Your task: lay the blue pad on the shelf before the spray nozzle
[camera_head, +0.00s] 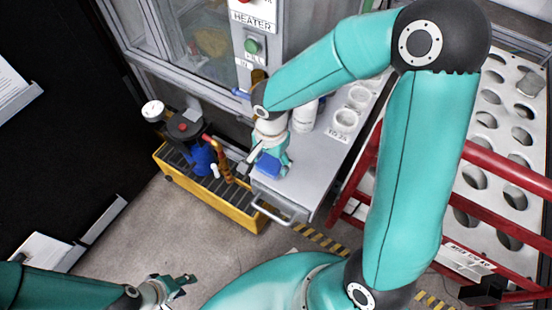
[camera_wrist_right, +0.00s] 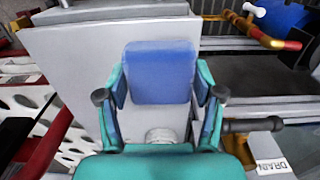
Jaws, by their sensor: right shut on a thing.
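The blue pad (camera_head: 268,167) is in my right gripper (camera_head: 272,160), over the grey shelf (camera_head: 310,185) near its front left edge. In the right wrist view the pad (camera_wrist_right: 160,72) sits between the two fingers of the right gripper (camera_wrist_right: 160,92), with the shelf surface (camera_wrist_right: 75,60) behind it. I cannot tell whether the pad touches the shelf. A small blue nozzle-like part (camera_head: 241,93) shows left of my right forearm; I cannot tell if it is the spray nozzle. My left gripper (camera_head: 182,284) is empty and open, low at the left, far from the shelf.
A white bottle (camera_head: 305,115) and white cups (camera_head: 346,119) stand at the shelf's back. A yellow tray (camera_head: 215,205) with a blue pump and copper pipe stands left. Red rails (camera_head: 505,165) and a perforated white rack lie right.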

